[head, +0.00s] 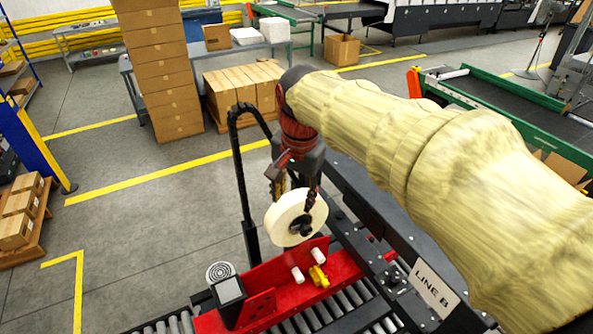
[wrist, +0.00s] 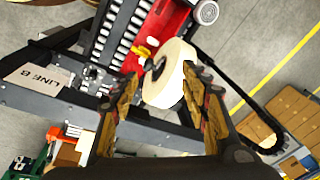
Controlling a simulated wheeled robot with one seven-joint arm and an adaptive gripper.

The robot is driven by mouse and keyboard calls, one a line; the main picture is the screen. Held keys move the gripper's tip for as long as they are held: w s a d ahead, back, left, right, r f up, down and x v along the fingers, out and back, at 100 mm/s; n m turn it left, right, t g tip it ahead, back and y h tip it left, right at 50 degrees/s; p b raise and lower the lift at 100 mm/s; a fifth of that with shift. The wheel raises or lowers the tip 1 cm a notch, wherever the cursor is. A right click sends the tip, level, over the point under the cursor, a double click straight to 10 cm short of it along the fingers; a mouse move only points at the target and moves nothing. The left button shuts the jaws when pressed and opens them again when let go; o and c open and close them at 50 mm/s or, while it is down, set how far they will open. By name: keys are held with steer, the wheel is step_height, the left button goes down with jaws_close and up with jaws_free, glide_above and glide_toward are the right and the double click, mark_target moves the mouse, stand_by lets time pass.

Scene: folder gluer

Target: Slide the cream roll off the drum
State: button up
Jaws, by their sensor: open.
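The cream roll (head: 288,221) is a thick pale ring that hangs upright around a dark hub, the drum (head: 305,224), above a red machine plate. In the wrist view the roll (wrist: 166,86) lies between my two open fingers, with the dark drum (wrist: 156,64) at its upper left side. My gripper (head: 291,203) comes down over the roll from above, one finger on each side. In the wrist view my gripper (wrist: 160,98) has its right finger close beside the roll and a gap at the left; I cannot tell whether it touches.
The red plate (head: 258,287) carries white rollers and a yellow knob (head: 318,276). A black curved bar (head: 240,160) rises left of my gripper. A roller conveyor (head: 330,312) and a dark frame marked LINE B (head: 435,286) lie below. Open floor extends left.

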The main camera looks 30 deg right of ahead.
mark_target(297, 195)
steer(key=w+d+m, duration=0.1)
steer(key=w+m, duration=0.1)
steer(key=w+d+f+m+g, duration=0.1)
steer(key=w+d+m, duration=0.1)
steer(key=w, duration=0.1)
steer(key=w+d+f+m+g, duration=0.1)
steer(key=w+m, duration=0.1)
steer(key=w, duration=0.1)
steer(key=shift+d+f, duration=0.2)
steer(key=shift+d, duration=0.2)
steer(key=shift+w+d+f+m, duration=0.2)
steer(key=shift+f+m, duration=0.05)
steer(key=shift+m, duration=0.15)
steer(key=shift+f+b, duration=3.15)
steer(key=shift+f, duration=0.8)
steer(key=shift+f, duration=0.2)
steer(key=shift+f, duration=0.35)
steer(key=shift+f+b, duration=0.3)
steer(key=shift+f, duration=0.05)
steer(key=shift+c, duration=0.6)
jaws_close()
steer(key=shift+r, duration=0.15)
